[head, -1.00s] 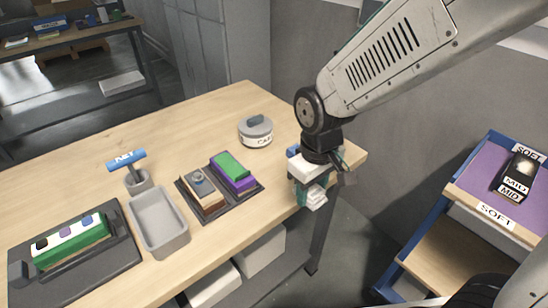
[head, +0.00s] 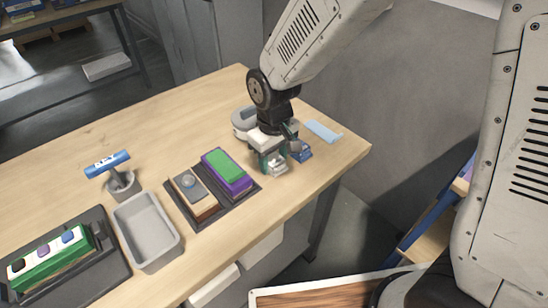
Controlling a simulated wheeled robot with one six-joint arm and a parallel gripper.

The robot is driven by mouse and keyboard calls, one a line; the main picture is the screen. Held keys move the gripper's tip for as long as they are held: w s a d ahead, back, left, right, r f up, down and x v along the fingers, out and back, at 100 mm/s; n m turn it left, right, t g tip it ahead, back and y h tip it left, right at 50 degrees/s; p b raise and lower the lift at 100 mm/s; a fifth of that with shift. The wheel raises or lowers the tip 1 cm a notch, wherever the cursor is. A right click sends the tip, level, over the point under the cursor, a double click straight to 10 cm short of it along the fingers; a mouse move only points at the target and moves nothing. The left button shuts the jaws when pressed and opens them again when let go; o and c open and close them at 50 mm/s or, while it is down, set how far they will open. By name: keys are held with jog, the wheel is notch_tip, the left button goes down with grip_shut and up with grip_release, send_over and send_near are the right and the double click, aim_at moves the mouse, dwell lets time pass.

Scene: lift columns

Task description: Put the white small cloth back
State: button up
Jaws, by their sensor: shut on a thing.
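My gripper (head: 276,163) has a white body and teal fingers. It is low over the right part of the wooden table (head: 335,158), just right of the purple and green block. It is shut on a small white thing (head: 279,166), seemingly the white small cloth, which shows only as a little folded piece between the fingertips. I cannot tell whether it touches the table. A flat light blue cloth (head: 323,131) lies on the table to the right of my gripper, near the back edge.
A grey round lidded container (head: 241,118) stands close behind my gripper, partly hidden. A black tray (head: 213,222) holds two blocks. The front right corner is bare.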

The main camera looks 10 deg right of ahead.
jog(key=shift+f, duration=0.3)
jog(key=shift+f, duration=0.2)
jog(key=o, duration=1)
jog(key=shift+o, duration=0.2)
